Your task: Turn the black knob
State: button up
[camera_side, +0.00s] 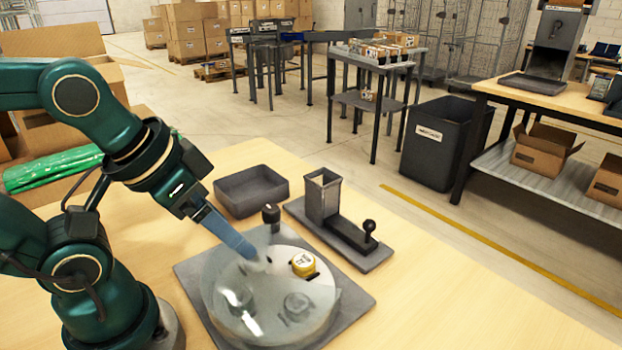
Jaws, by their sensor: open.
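A small upright black knob (271,214) stands at the far corner of a grey square plate (352,303). A round, glassy, see-through disc or cover (240,315) sits on that plate. My gripper (259,260) points down and to the right over the far left part of the round piece, in front of the black knob and apart from it in the picture. It is open, its blue-grey fingers seen nearly edge-on, with nothing visible between them. A yellow piece (303,263) with a white top and a grey round piece (298,306) show on or through the glassy part.
A grey fixture (322,196) with a square hopper and a black ball-ended lever (369,227) stands right of the knob. An empty grey tray (250,190) lies behind. The tabletop (440,300) at right is clear.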

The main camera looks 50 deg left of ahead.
jog(key=w+a+r+n, duration=0.2)
jog(key=w+r+n, duration=0.25)
jog(key=n, duration=0.35)
jog(key=n+g, duration=0.6)
jog(key=n, duration=0.6)
send_over(271, 208)
notch_tip(271, 208, down, 10)
jog(key=shift+d+r, duration=0.1)
jog(key=shift+f, duration=2.7)
grip_shut()
